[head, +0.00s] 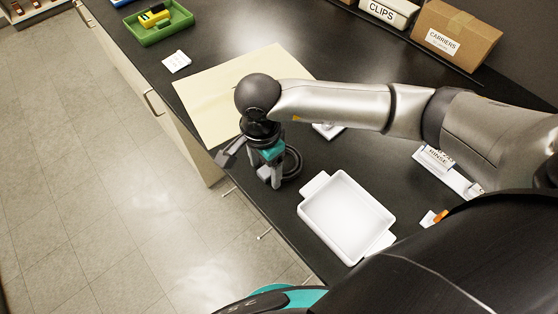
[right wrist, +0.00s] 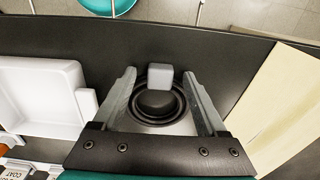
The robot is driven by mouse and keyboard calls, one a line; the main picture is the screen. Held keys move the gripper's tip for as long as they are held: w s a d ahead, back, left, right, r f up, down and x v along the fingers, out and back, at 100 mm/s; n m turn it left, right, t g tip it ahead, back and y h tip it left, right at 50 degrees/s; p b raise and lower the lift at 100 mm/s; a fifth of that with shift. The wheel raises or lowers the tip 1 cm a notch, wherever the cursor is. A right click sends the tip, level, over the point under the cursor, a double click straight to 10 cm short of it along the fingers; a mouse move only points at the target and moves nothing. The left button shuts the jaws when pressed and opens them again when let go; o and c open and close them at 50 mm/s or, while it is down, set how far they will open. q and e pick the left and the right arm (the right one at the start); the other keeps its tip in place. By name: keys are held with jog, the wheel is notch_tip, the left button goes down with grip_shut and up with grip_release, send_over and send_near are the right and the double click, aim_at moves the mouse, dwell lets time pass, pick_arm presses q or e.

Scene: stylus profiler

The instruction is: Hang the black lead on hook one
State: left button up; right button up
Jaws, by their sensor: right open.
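The black lead (head: 293,164) lies coiled on the dark bench near its front edge. In the right wrist view the coil (right wrist: 157,103) shows as black rings with a grey block (right wrist: 159,77) at its far side. My right gripper (head: 270,180) points down over the coil, partly hiding it in the head view. Its fingers are open, one on each side of the coil. I cannot tell whether they touch it. Small pale hooks (head: 229,191) (head: 264,235) stick out from the bench's front edge; I cannot read which is hook one. My left gripper is not in view.
A white tray (head: 312,187) stands right of the gripper. A cream sheet (head: 205,92) lies behind it. A green tray (head: 147,38), a CLIPS box (head: 388,12) and a CARRIERS carton (head: 458,27) are farther back. The floor in front is clear.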

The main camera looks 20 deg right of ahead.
jog(key=shift+f, duration=0.15)
jog(key=shift+c, duration=0.2)
grip_shut()
dwell(0.3)
